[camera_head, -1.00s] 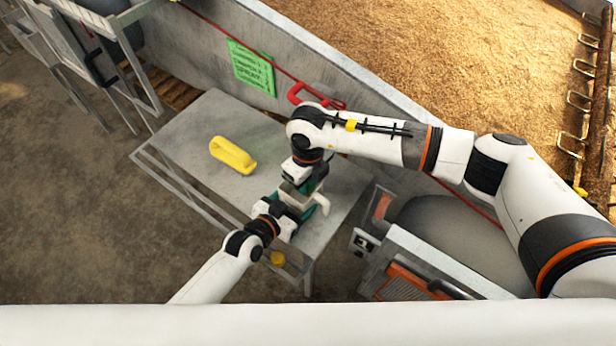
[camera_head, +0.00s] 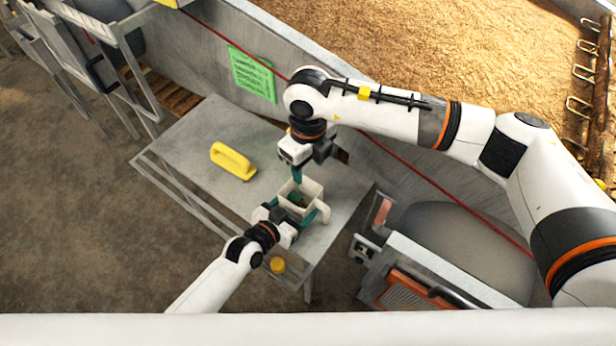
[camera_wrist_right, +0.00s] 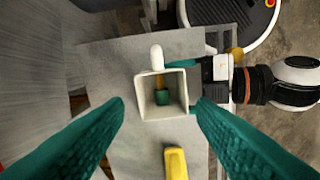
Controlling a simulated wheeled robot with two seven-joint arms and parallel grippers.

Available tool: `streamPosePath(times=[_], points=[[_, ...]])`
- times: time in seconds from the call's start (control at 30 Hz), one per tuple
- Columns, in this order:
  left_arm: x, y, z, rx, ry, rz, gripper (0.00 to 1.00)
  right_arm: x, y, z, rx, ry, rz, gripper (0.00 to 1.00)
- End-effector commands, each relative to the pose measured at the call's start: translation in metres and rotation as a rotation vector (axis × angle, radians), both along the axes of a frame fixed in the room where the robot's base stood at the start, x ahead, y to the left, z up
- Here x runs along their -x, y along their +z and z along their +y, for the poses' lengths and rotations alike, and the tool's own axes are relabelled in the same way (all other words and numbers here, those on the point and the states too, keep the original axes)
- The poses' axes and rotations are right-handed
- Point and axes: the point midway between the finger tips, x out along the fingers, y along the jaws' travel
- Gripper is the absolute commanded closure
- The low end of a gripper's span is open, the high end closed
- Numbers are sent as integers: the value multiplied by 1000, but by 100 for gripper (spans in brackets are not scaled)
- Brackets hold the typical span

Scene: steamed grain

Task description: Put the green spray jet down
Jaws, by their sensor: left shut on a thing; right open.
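A white square container (camera_head: 316,189) with a side handle is at the table's right part. In the right wrist view the container (camera_wrist_right: 143,97) is open toward me. A small dark green piece with an orange-brown part, apparently the green spray jet (camera_wrist_right: 162,97), lies inside it. My left gripper (camera_head: 297,214) is shut on the container from its near side. My right gripper (camera_head: 309,172) is above the container, its teal fingers spread wide with nothing between them. In the right wrist view, the container lies beyond these fingers. Whether the container touches the table is unclear.
A grey table (camera_head: 195,140) carries a yellow handled object (camera_head: 233,160) left of the container, with bare surface around it. A yellow round piece (camera_head: 277,265) is at the near edge. A concrete wall with a green sign (camera_head: 251,75) stands behind; a machine (camera_head: 420,285) stands right.

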Motion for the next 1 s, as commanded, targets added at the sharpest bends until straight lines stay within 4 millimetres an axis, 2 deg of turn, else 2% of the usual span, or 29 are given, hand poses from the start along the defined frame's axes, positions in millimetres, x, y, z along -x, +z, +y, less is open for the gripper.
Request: streamPosePath(times=[0.1,0.23,0.6,0.63,0.77,1.0], points=[[0,0,0,0,0,0,49,-1,22,0,0,0,-3,49],[0,0,0,0,0,0,49,0,37,0,-1,0,-1,49],[0,0,0,0,0,0,49,0,43,0,1,-1,1,49],[0,0,0,0,0,0,22,0,43,0,1,-1,1,49],[0,0,0,0,0,0,0,0,43,0,1,-1,1,49],[1,0,0,0,0,0,0,0,43,0,1,-1,1,49]])
